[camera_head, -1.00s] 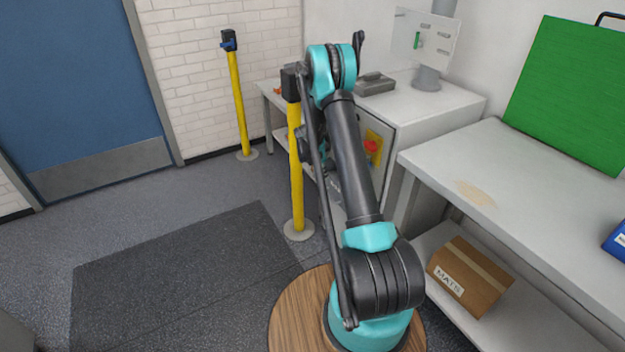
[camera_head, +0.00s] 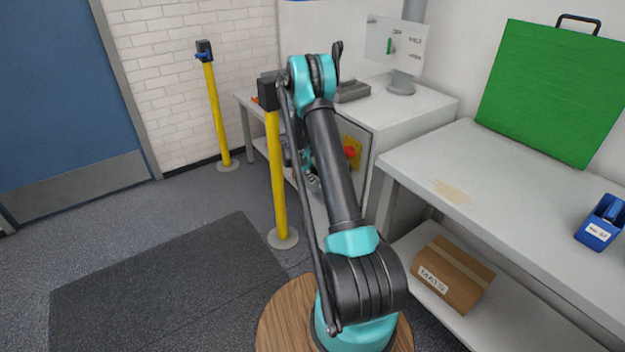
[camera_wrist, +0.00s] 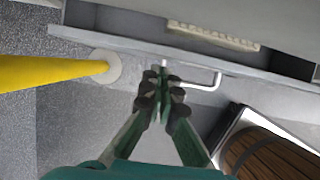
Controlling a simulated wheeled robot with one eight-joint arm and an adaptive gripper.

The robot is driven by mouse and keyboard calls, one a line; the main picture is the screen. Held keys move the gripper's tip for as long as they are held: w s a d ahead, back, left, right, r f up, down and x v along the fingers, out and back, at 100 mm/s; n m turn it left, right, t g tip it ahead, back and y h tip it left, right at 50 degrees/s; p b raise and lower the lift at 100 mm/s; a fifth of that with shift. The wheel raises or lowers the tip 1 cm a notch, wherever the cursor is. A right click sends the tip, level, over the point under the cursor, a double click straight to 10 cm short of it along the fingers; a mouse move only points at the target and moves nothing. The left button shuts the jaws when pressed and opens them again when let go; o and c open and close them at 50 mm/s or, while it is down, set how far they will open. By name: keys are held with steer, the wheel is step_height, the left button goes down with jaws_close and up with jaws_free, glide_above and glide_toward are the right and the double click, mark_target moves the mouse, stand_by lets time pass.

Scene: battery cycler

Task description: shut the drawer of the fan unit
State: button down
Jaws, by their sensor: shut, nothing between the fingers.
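In the wrist view the drawer (camera_wrist: 255,78) stands open, with its long grey front edge running across the upper part. A beige ribbed thing (camera_wrist: 215,35) shows behind that edge. A white bar handle (camera_wrist: 205,86) sticks out from the drawer front. My gripper (camera_wrist: 160,80) is shut and empty, its tips at the left end of the handle. I cannot tell whether they touch it. In the head view my arm hides most of the drawer and gripper. The white cabinet (camera_head: 415,115), with a red button on a yellow plate, stands behind my arm.
A yellow post (camera_head: 277,180) stands left of my arm; it is close on the left in the wrist view (camera_wrist: 50,72). Another post (camera_head: 217,115) is by the brick wall. A grey bench (camera_head: 490,185) with a cardboard box (camera_head: 455,275) below is at the right. Floor at the left is clear.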

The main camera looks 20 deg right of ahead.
steer(key=s+a+r, duration=0.2)
steer(key=a+r, duration=0.4)
steer(key=r, duration=0.2)
steer(key=shift+r, duration=0.25)
steer(key=c, duration=2.2)
jaws_free()
steer(key=shift+a+r, duration=0.1)
steer(key=shift+r, duration=0.15)
steer(key=shift+o, duration=1.4)
steer(key=shift+r, duration=0.15)
steer(key=shift+o, duration=0.2)
steer(key=shift+s+r+m, duration=0.1)
steer(key=shift+s+m, duration=0.1)
steer(key=shift+m, duration=0.5)
steer(key=s+d+r+m+y, duration=0.2)
steer(key=s+d+m, duration=0.2)
steer(key=m, duration=1.2)
steer(key=shift+m+g, duration=0.3)
steer(key=shift+g, duration=0.1)
steer(key=d+f, duration=0.1)
steer(key=f, duration=0.4)
steer(key=w+d+f, duration=0.1)
steer(key=f, duration=0.5)
steer(key=d+f, duration=0.1)
steer(key=f, duration=0.5)
steer(key=shift+w+f, duration=0.15)
steer(key=shift+f, duration=0.05)
steer(key=shift+c, duration=0.6)
